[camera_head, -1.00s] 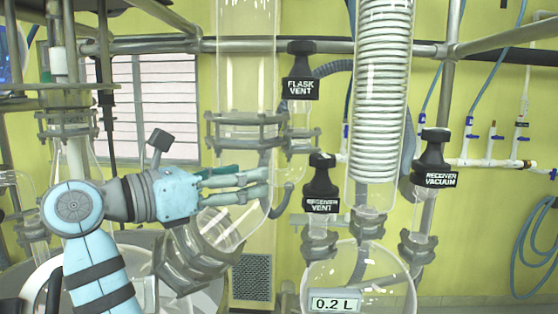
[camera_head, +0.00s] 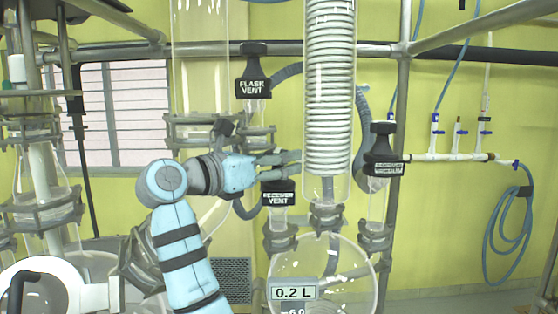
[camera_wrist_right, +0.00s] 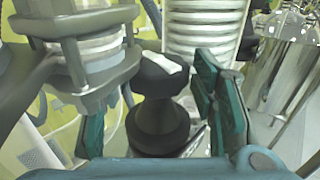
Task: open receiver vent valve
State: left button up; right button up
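The black receiver vent valve (camera_head: 278,193), its label partly covered, stands on a glass neck above the round receiver flask (camera_head: 320,270). My right gripper (camera_head: 285,162) comes in from the left at the top of this valve. In the right wrist view, a black knob and its ribbed body (camera_wrist_right: 158,115) stand upright between the two teal finger pads of my right gripper (camera_wrist_right: 155,105). The fingers are open, with a gap visible on each side of the knob. My left gripper is not in view.
The flask vent valve (camera_head: 253,80) is above and to the left. The receiver vacuum valve (camera_head: 383,160) is to the right, beyond the coil condenser (camera_head: 330,90). A metal clamp and glass (camera_wrist_right: 85,50) crowd the left of the wrist view. A display reads 0.2 L (camera_head: 293,292).

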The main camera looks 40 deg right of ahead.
jog(key=shift+s+a+r, duration=0.1)
jog(key=shift+s+a, duration=0.05)
jog(key=c, duration=0.3)
jog(key=shift+w+a, duration=0.2)
jog(key=shift+w, duration=0.1)
jog(key=c, duration=0.4)
jog(key=shift+s, duration=0.1)
jog(key=shift+c, duration=0.2)
jog(key=o, duration=1.1)
jog(key=shift+o, duration=0.2)
jog(key=shift+a, duration=0.15)
